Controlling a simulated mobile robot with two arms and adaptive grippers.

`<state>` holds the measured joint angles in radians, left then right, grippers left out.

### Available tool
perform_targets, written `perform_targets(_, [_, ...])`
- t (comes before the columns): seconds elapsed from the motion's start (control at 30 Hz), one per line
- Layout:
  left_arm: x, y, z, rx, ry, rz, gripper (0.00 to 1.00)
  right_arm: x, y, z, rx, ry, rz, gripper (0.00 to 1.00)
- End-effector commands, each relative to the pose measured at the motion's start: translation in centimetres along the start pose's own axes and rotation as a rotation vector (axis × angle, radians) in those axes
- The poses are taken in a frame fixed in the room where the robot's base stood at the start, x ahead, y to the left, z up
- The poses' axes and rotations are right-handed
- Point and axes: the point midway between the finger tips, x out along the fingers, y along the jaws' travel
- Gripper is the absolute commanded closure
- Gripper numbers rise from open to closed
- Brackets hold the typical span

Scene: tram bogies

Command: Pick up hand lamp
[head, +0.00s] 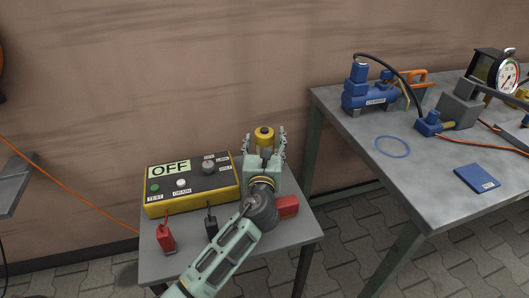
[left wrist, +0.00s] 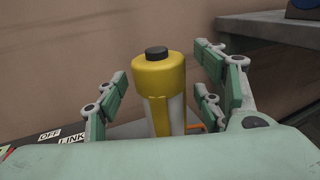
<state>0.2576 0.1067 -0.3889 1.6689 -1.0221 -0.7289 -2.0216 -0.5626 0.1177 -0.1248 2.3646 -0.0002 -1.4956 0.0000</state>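The hand lamp (head: 264,136) has a yellow top and stands upright at the back of the small grey table. In the left wrist view the lamp (left wrist: 158,85) shows a yellow cap with a black knob and a pale body. My left gripper (head: 265,140) is open, with its fingers on either side of the lamp. In the left wrist view a gap shows between the fingers and the lamp on both sides. The lamp's lower part is hidden behind my gripper. My right gripper is in neither view.
A yellow test box (head: 190,184) marked OFF stands left of the lamp. A red clamp (head: 165,238), a black clamp (head: 211,222) and a red block (head: 288,206) lie near my arm. The larger table (head: 430,180) at right holds a blue pump (head: 365,92) and a gauge (head: 497,70).

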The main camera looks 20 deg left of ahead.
Motion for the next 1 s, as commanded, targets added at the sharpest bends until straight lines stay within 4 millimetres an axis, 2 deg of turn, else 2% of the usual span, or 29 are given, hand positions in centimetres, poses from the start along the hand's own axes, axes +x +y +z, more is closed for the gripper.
perform_targets(0.07, [-0.02, 0.00, -0.01, 0.000, 0.000, 0.000, 0.47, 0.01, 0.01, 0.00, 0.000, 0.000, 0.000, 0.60])
perform_targets(0.67, [-0.04, 0.00, -0.02, 0.000, 0.000, 0.000, 0.99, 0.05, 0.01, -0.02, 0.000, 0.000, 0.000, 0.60])
perform_targets(1.0, [-0.03, 0.00, 0.10, 0.000, -0.002, 0.000, 1.00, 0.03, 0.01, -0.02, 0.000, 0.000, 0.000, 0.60])
